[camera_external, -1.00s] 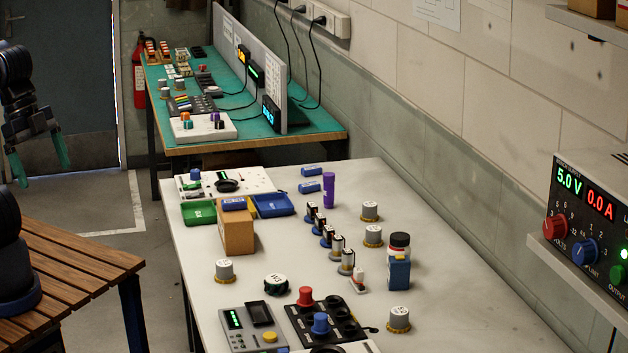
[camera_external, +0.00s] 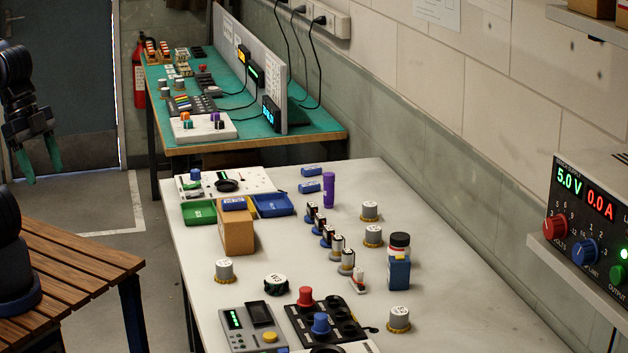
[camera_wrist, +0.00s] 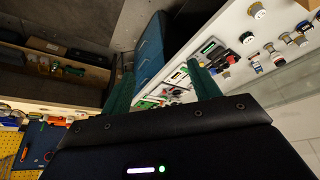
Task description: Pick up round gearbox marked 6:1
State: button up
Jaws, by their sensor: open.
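Several round grey gearboxes with yellowish bases stand upright on the white bench: one at the front left (camera_external: 224,270), one at the front right (camera_external: 399,318), and two near the wall, one (camera_external: 370,211) behind the other (camera_external: 373,235). Their top markings are too small to read, so I cannot tell which is 6:1. My gripper (camera_external: 40,165) hangs at the far left, open and empty, off the bench and well apart from every gearbox. Its green fingers also show in the wrist view (camera_wrist: 160,88), spread apart, with the bench beyond.
On the white bench (camera_external: 480,290) are a cardboard box (camera_external: 238,235), a blue bottle (camera_external: 399,265), a row of small servos, a white-topped round part (camera_external: 276,284) and control panels (camera_external: 322,318). A slatted wooden table (camera_external: 75,260) stands at left. The bench's right front is bare.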

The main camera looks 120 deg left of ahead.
jog(key=w+a+r+n, duration=0.3)
jog(key=w+a, duration=0.3)
jog(key=w, duration=0.3)
jog(key=w+a+r+n, duration=0.3)
jog(key=w+a, duration=0.4)
jog(key=w, duration=0.2)
jog(key=w+a+f+n+g+y, duration=0.1)
jog(key=w+a+n, duration=0.1)
jog(key=w+a, duration=0.55)
jog(key=w+a+f+n+y, duration=0.15)
jog(key=w+a, duration=0.35)
jog(key=a, duration=0.6)
jog(key=n+g+y, duration=0.2)
jog(key=n+g, duration=0.2)
jog(key=n, duration=0.5)
send_over(370, 204)
jog(key=d, duration=0.4)
notch_tip(370, 204, down, 26)
jog(key=f, duration=0.1)
jog(key=x, duration=0.9)
jog(key=shift+w+a+f, duration=0.15)
jog(key=shift+a+f, duration=0.15)
jog(key=shift+f, duration=0.05)
jog(key=c, duration=1)
